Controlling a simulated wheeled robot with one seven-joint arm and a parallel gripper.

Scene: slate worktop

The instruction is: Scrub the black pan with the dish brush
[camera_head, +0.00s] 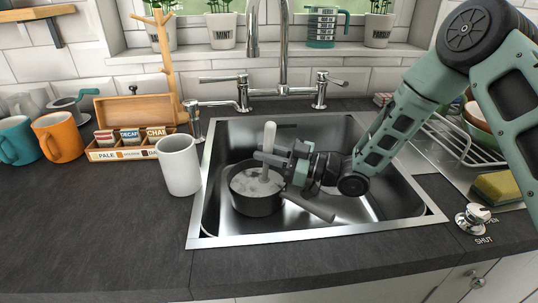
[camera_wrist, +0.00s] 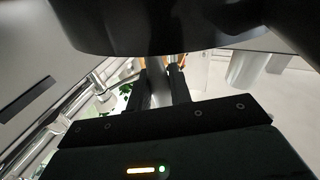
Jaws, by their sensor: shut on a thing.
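The black pan (camera_head: 257,207) sits in the sink, its handle (camera_head: 308,206) pointing to the lower right. White foam or suds show inside it. The dish brush (camera_head: 269,137) has a light grey handle that stands nearly upright in the pan; its head is hidden in the suds. My gripper (camera_head: 268,159) is shut on the brush handle, above the pan's rim. In the wrist view, the gripper fingers (camera_wrist: 162,88) close around the pale brush handle (camera_wrist: 160,92), and a dark round shape, likely the pan, fills the top.
The steel sink (camera_head: 330,233) surrounds the pan. A white mug (camera_head: 179,166) stands at its left edge, with a wooden tea box (camera_head: 130,152) behind. The faucet (camera_head: 284,60) rises at the back. A sponge (camera_head: 497,188) lies at the right. The front left counter is clear.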

